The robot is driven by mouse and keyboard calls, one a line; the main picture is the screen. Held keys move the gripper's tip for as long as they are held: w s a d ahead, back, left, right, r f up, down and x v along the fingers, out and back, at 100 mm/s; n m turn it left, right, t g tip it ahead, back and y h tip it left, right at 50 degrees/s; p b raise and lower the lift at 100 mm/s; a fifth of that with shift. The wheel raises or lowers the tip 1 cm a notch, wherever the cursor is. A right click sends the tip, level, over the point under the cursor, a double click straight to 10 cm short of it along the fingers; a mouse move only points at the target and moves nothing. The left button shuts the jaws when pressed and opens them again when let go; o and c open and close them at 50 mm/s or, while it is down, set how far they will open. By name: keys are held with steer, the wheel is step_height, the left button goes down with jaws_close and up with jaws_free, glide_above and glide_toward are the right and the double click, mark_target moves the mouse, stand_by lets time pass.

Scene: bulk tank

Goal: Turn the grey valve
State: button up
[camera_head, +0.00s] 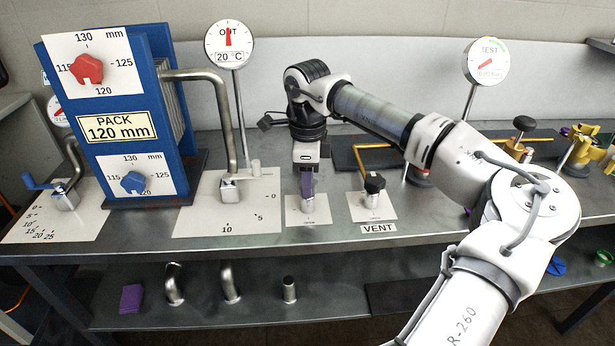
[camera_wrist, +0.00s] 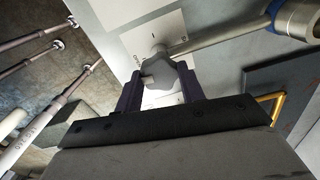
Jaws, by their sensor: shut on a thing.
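The grey valve's knob (camera_wrist: 162,72) shows in the wrist view as a faceted grey shape over a white plate (camera_wrist: 140,38). My gripper (camera_wrist: 161,76) is shut on this knob, with one dark purple finger on each side. In the head view my gripper (camera_head: 307,188) points straight down over the small white plate (camera_head: 295,216) in the middle of the bench. There its fingers hide most of the grey valve. The plate's markings are too small to read.
To the right stands a black-knobbed valve (camera_head: 374,187) above a VENT label (camera_head: 379,228). A blue plate pack (camera_head: 175,100) and a temperature gauge (camera_head: 229,43) stand further left and behind.

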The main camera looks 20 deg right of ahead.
steer(key=o, duration=1)
step_height(320, 180, up, 14)
steer(key=shift+f+b, duration=0.1)
steer(key=shift+b, duration=0.45)
steer(key=shift+a, duration=0.1)
